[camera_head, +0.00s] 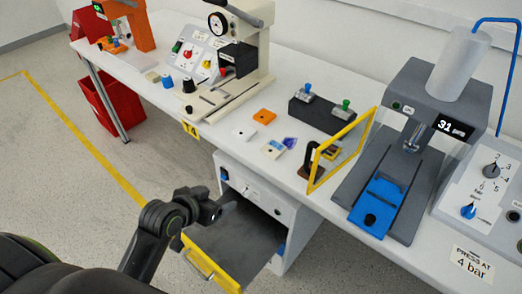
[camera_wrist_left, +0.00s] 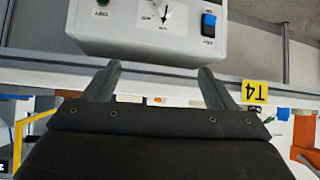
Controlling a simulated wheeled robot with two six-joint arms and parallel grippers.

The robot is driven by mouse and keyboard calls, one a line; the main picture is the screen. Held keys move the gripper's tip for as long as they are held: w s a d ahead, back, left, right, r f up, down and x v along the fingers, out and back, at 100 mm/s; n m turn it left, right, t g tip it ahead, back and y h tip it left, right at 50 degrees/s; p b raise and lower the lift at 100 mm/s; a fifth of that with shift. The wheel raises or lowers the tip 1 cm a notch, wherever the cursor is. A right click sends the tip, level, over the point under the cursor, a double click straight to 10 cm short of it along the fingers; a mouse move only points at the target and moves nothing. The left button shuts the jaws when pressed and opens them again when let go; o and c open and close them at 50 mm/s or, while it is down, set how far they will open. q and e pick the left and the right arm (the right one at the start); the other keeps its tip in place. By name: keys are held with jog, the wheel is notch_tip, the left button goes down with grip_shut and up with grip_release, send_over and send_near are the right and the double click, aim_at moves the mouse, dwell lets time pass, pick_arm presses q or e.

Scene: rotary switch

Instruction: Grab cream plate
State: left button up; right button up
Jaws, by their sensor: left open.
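Small flat plates lie on the white bench in the head view. A beige, cream-looking plate (camera_head: 152,76) lies toward the far left, beside a blue knob. A pale plate with a dark dot (camera_head: 273,149) lies near the middle, beside a blue-violet piece. A whiter plate (camera_head: 244,132) lies left of it. I cannot tell for sure which one is the cream plate. My left gripper (camera_head: 222,204) is below the bench top, by the grey cabinet and apart from the plates. In the left wrist view the left gripper (camera_wrist_left: 157,82) is open, with nothing between its fingers. My right gripper is not in view.
A yellow-fronted drawer (camera_head: 213,272) stands open from the cabinet (camera_head: 262,197), beside my left arm. An orange plate (camera_head: 264,116), a yellow-framed guard (camera_head: 338,152) and a grey press (camera_head: 440,110) are on the bench. Open floor lies left.

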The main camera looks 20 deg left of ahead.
pick_arm(q)
jog(key=w+d+r+m+t+h, duration=0.2)
jog(key=w+d+r+t+h, duration=0.15)
jog(key=r, duration=0.65)
send_near(274, 147)
jog(key=shift+w+d+r+g+y, duration=0.15)
jog(key=shift+w+d+y, duration=0.1)
jog(key=shift+w+d, duration=0.15)
jog(key=shift+w+d+f+g+y, duration=0.1)
jog(key=shift+w+d+y, duration=0.15)
jog(key=shift+w, duration=0.3)
jog(key=shift+x, duration=2.95)
jog(key=c, duration=1.1)
